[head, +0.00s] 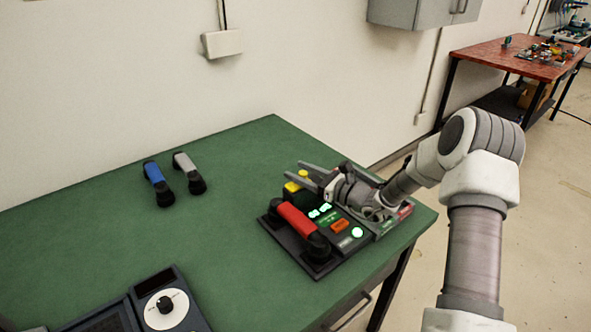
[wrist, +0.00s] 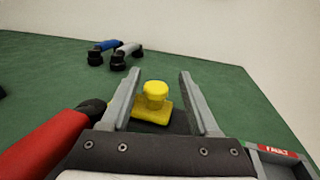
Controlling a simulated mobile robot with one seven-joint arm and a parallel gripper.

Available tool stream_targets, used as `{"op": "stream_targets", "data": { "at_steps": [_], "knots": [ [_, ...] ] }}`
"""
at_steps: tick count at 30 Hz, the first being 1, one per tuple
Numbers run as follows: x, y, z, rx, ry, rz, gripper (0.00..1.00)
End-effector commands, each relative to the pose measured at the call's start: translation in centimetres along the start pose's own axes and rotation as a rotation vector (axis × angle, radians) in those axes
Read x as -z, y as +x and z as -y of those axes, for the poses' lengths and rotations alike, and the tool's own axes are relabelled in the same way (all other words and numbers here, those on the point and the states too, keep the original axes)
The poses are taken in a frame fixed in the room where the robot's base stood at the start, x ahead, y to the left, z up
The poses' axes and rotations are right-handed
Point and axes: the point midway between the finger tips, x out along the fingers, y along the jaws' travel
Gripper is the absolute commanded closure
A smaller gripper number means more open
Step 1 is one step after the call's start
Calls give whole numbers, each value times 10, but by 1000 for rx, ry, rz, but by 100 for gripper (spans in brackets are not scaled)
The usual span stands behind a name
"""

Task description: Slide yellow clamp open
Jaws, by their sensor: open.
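The yellow clamp (wrist: 154,95) is a round knob on a flat yellow plate. In the wrist view it sits between the two fingers, with clear space on both sides. In the head view the clamp (head: 293,187) shows at the back of the black phone console (head: 322,262), beside the fingers. My gripper (head: 299,172) is open and empty, reaching over the console from the right; its two fingers also frame the wrist view (wrist: 158,76). Whether the fingertips touch the clamp's plate cannot be told.
A red handset (head: 298,222) lies on the console, close left of my gripper. A blue handset (head: 157,180) and a grey handset (head: 187,170) lie farther back on the green table (head: 230,245). A dial unit (head: 166,303) stands at the front left. The table's middle is clear.

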Motion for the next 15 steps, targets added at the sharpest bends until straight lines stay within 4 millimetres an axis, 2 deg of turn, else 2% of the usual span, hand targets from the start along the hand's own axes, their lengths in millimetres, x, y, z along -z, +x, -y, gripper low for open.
{"op": "stream_targets", "data": {
  "at_steps": [9, 15],
  "knots": [
    [-1, -78, 1, 6, 1, -1, 39],
    [-1, -123, 2, 5, -1, -1, 39]
  ]
}}
